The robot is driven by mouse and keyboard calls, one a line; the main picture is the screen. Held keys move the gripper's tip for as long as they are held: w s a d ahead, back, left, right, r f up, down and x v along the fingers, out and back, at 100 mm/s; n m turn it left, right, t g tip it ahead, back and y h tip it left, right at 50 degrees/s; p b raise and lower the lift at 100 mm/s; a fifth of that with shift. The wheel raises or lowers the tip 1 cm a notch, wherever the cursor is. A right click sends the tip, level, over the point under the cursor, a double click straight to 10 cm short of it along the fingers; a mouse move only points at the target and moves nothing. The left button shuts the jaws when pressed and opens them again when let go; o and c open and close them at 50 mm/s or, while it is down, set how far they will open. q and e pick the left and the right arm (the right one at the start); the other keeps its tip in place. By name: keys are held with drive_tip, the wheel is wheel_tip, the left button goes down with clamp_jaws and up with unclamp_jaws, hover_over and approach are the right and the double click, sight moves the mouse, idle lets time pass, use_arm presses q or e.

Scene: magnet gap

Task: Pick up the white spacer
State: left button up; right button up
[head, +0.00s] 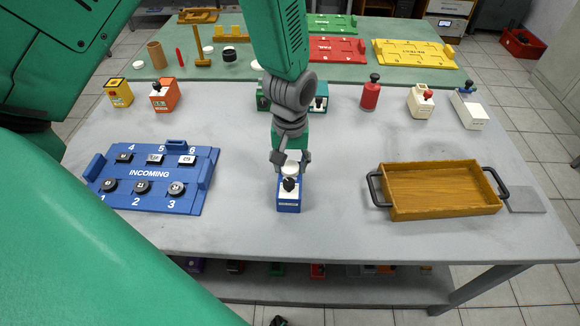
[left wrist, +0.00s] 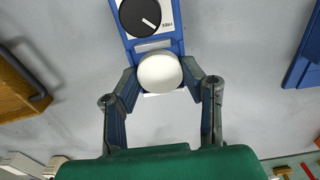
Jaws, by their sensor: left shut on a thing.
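My left gripper (head: 290,158) reaches down at the middle of the grey table. Its two fingers are shut on the white spacer (head: 290,170), a round white disc. In the left wrist view the white spacer (left wrist: 160,72) shows between the fingertips of the left gripper (left wrist: 160,84). The spacer is over the rear end of a small blue device (head: 289,207) with a white top and a black knob (head: 289,184). I cannot tell whether the spacer touches the device. My right gripper is not in view.
A blue INCOMING tray (head: 150,192) with several small parts lies left. A wooden tray (head: 440,190) with black handles stands right. Several small devices line the back edge, including a red one (head: 370,94). A green table (head: 150,64) stands behind. Clear tabletop lies between.

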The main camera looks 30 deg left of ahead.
use_arm(q)
drive_tip(key=shift+d+r+p, duration=0.25)
drive_tip(key=shift+r+p, duration=0.9)
drive_tip(key=shift+r, duration=0.05)
wheel_tip(320, 180, up, 3)
drive_tip(key=p, duration=0.2)
drive_tip(key=shift+a+f+p, duration=0.15)
drive_tip(key=shift+p, duration=0.2)
drive_tip(key=shift+f, duration=0.1)
